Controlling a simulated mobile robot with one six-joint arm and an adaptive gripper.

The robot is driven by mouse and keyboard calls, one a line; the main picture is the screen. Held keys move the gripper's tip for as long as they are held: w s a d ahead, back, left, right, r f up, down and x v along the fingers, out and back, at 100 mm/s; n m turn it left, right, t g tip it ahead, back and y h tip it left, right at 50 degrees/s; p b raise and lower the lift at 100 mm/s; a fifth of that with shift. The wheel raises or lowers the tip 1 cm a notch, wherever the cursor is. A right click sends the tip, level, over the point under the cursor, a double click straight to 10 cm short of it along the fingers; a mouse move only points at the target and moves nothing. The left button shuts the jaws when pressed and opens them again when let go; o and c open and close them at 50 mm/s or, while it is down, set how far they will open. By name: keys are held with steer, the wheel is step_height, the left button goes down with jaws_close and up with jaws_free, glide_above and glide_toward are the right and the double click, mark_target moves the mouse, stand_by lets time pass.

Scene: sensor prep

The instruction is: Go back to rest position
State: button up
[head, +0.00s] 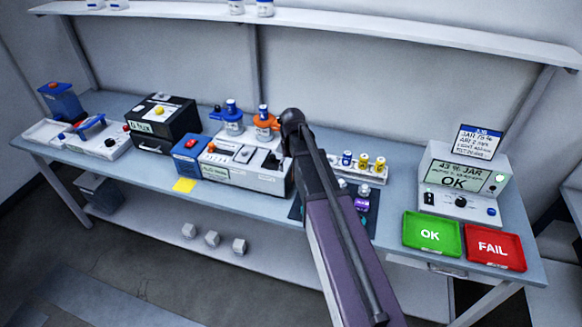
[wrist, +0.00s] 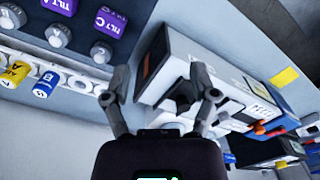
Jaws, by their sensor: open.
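My arm (head: 345,240) reaches up across the middle of the head view, over the bench. The gripper's fingers are hidden behind the arm there. In the wrist view my gripper (wrist: 160,85) shows two dark fingers spread apart with nothing held between them. Past the fingers is a white bench instrument (wrist: 180,65), seen tilted. The same white instrument (head: 250,172) stands on the bench left of my arm in the head view. I cannot tell how far the fingertips are from it.
The bench (head: 130,165) also holds a black box (head: 163,125), a vial rack (head: 372,174), a green OK tray (head: 432,234), a red FAIL tray (head: 494,246) and a display unit (head: 462,185). A shelf (head: 330,24) runs above. Purple vials (head: 362,201) stand close to my arm.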

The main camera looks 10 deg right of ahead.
steer(key=s+a+f+b, duration=0.1)
steer(key=s+f+b, duration=0.1)
steer(key=s, duration=0.7)
steer(key=s+a+f+b, duration=0.1)
steer(key=s+f+b, duration=0.2)
steer(key=s, duration=0.6)
steer(key=shift+a, duration=0.35)
